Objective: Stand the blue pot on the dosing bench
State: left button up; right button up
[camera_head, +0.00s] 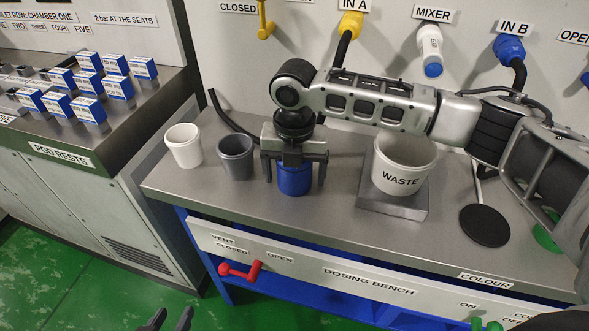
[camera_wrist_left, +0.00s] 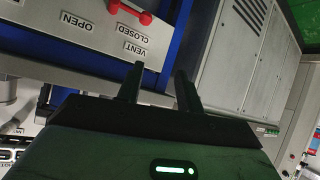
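The blue pot (camera_head: 294,180) stands upright on the dosing bench (camera_head: 240,195), to the right of the grey pot. Its top is hidden under my right gripper (camera_head: 294,180), which points down over it with one finger on each side. The fingers look spread a little wider than the pot, with small gaps showing. My left gripper (camera_head: 168,322) is low at the bottom edge of the head view, in front of the bench. In the left wrist view its two fingers (camera_wrist_left: 158,88) are apart with nothing between them.
A white pot (camera_head: 184,145) and a grey pot (camera_head: 236,157) stand left of the blue one. A white waste bucket (camera_head: 402,165) sits on a plate to the right, near a black disc (camera_head: 484,225). A red vent handle (camera_head: 240,270) is on the bench front.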

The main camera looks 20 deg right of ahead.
jog(key=shift+r, duration=0.35)
notch_tip(320, 180, up, 10)
jog(key=p, duration=1.2)
jog(key=shift+r+b, duration=0.15)
jog(key=shift+b, duration=0.2)
pick_arm(q)
jog(key=shift+m+g+y, duration=0.3)
jog(key=shift+g+y, duration=0.1)
jog(key=shift+y, duration=0.1)
jog(key=shift+s+a+r, duration=0.15)
jog(key=shift+a+r, duration=0.15)
jog(key=shift+r, duration=0.45)
jog(key=shift+s+a+r, duration=0.2)
jog(key=shift+a+r, duration=0.15)
jog(key=shift+r, duration=0.35)
jog(key=shift+s+a+r, duration=0.15)
jog(key=shift+a+r, duration=0.15)
jog(key=shift+r, duration=0.45)
pick_arm(e)
jog(key=shift+r, duration=0.65)
